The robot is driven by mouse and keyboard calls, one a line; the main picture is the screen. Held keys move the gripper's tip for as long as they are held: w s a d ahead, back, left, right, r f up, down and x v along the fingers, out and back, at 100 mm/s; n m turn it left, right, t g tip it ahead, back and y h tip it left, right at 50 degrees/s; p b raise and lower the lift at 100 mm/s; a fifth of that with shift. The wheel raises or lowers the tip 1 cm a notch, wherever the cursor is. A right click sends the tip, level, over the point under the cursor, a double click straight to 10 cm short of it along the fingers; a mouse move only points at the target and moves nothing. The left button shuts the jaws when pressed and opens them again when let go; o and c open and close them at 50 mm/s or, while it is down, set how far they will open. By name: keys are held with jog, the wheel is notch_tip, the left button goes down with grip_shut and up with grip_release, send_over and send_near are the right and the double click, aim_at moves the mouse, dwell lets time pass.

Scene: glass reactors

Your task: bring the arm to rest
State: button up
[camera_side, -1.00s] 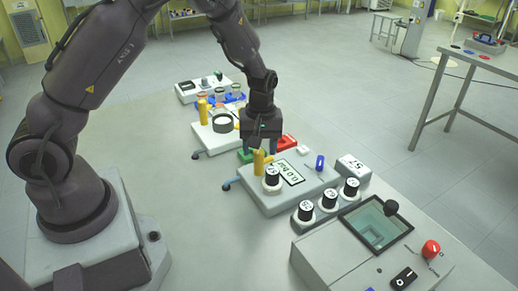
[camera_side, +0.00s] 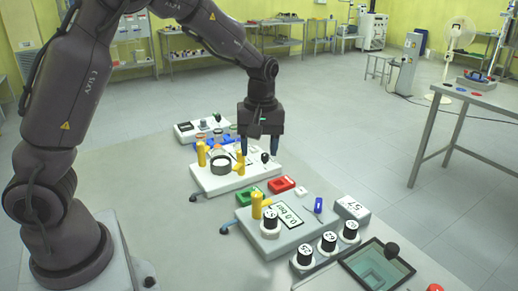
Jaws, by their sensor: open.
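My gripper (camera_side: 259,150) hangs fingers-down from the dark arm in the middle of the side view. It is open and nothing shows between its fingers. In the picture it overlaps the back of a white device with a round dark-rimmed well and yellow valves (camera_side: 207,182). It looks raised above that device, though the exact height is hard to tell. The fingertips partly cover the right part of this device.
Nearer stands a white unit with a "0.0 bar" display (camera_side: 289,216). Green (camera_side: 249,196) and red (camera_side: 281,184) trays lie behind it. Black-capped vials (camera_side: 328,243) and a glass-windowed bath (camera_side: 348,266) are at front right. The table's left front is clear.

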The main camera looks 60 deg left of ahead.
jog(key=s+d+r+m+t, duration=0.3)
jog(key=s+r+m, duration=0.3)
jog(key=s, duration=0.4)
jog(key=s+d+r+m+t, duration=0.3)
jog(key=s+r+m, duration=0.3)
jog(key=s, duration=0.3)
jog(key=shift+s+d+r+m, duration=0.35)
jog(key=shift+r+m, duration=0.05)
jog(key=shift+r, duration=0.25)
